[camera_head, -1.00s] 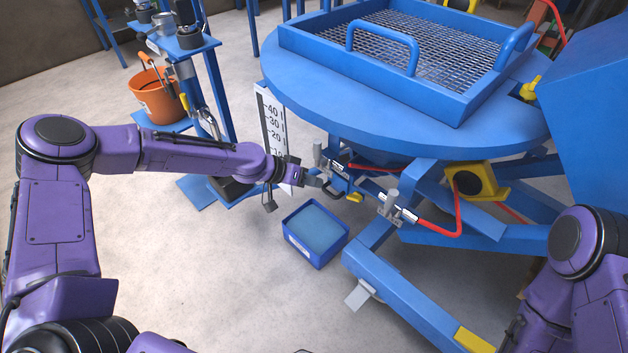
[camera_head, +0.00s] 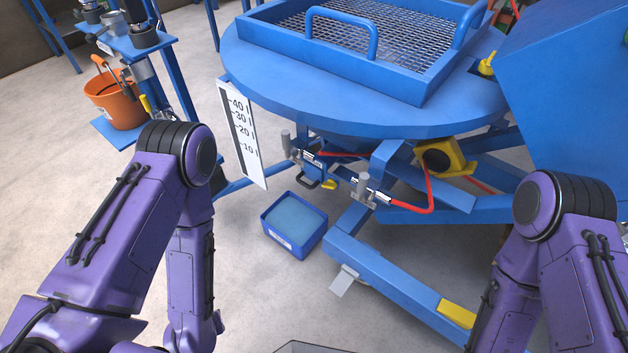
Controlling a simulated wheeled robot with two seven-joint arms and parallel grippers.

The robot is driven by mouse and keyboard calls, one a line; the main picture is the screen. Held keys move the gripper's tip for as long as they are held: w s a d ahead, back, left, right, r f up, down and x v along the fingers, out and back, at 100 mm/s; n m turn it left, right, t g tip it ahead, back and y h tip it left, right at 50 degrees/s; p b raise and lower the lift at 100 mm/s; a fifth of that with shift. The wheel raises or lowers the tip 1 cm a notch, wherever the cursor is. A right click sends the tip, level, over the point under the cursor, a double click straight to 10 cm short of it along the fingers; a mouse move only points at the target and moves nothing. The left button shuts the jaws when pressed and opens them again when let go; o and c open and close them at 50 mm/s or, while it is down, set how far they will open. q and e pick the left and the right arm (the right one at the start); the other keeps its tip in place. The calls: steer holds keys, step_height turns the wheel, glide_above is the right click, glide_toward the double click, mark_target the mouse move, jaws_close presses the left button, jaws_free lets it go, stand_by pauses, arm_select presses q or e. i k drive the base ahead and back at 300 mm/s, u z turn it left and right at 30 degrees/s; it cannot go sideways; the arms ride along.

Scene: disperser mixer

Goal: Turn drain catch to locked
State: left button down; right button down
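Under the round blue vessel (camera_head: 345,118) are two grey upright handles with white labels, a left one (camera_head: 286,143) and a right one (camera_head: 362,188). Beside the left handle are a black loop (camera_head: 308,182) and a small yellow lever (camera_head: 329,185). The labels are too small to read, so I cannot tell which part is the drain catch or its setting. Both my arms are folded near the bottom of the view, clear of these parts. Neither gripper is in view.
A blue bin (camera_head: 294,225) with a flat blue-grey inside stands on the floor below the handles. A white scale plate (camera_head: 242,135) hangs at their left. Red hoses (camera_head: 430,190) run by the frame. An orange bucket (camera_head: 115,97) sits on a blue stand at left.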

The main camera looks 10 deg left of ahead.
mark_target(331, 183)
steer(key=u, duration=0.5)
steer(key=k, duration=1.2)
steer(key=u, duration=1.15)
steer(key=i, duration=1.4)
steer(key=z, duration=0.9)
